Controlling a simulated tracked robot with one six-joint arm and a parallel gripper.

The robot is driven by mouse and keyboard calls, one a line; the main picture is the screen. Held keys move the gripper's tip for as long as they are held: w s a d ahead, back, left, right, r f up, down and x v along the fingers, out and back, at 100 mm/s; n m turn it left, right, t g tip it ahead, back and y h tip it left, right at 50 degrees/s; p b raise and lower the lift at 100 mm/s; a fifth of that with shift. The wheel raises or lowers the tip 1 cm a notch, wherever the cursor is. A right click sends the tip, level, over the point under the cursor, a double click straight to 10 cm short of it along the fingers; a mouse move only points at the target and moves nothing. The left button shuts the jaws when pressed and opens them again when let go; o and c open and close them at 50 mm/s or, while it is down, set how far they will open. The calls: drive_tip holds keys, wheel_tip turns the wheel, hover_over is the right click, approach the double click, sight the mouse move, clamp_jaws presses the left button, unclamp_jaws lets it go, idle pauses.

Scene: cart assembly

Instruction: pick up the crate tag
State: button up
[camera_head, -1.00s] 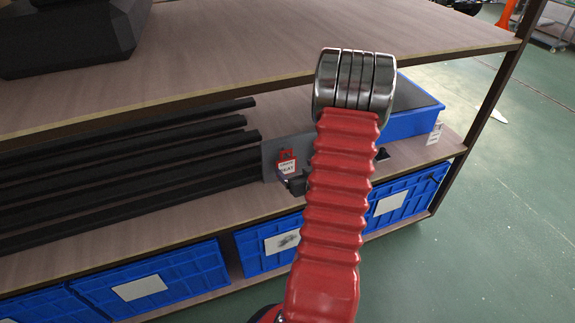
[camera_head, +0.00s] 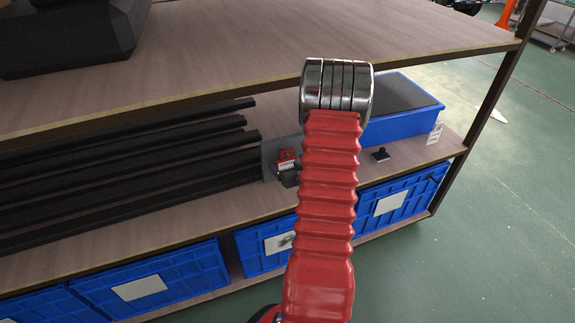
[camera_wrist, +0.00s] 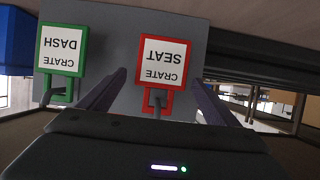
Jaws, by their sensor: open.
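A red-framed tag reading "CRATE SEAT" (camera_wrist: 163,62) hangs on a hook on a grey panel (camera_wrist: 112,30), upside down in the wrist view. A green-framed tag reading "CRATE DASH" (camera_wrist: 60,52) hangs to its left there. My gripper (camera_wrist: 160,84) is open, with one finger on each side of the red tag in the picture; I cannot tell whether they touch it. In the head view the red tag (camera_head: 285,155) shows above my gripper (camera_head: 288,174), its lower part covered. My arm hides the green tag there.
The panel stands on the middle shelf (camera_head: 235,203). Black bars (camera_head: 120,160) lie to the left, and a blue bin (camera_head: 410,122) stands to the right. The upper shelf (camera_head: 230,50) overhangs at the back. Blue crates (camera_head: 150,280) sit below.

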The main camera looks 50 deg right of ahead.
idle(0.5)
drive_tip(key=c, duration=1.1)
drive_tip(key=shift+c, duration=0.2)
drive_tip(key=shift+r, duration=0.7)
drive_tip(key=s+a, duration=0.4)
drive_tip(key=s, duration=0.3)
drive_tip(key=s+a, duration=0.4)
drive_tip(key=s, duration=0.4)
drive_tip(key=shift+s+a, duration=0.25)
drive_tip(key=shift+a, duration=0.15)
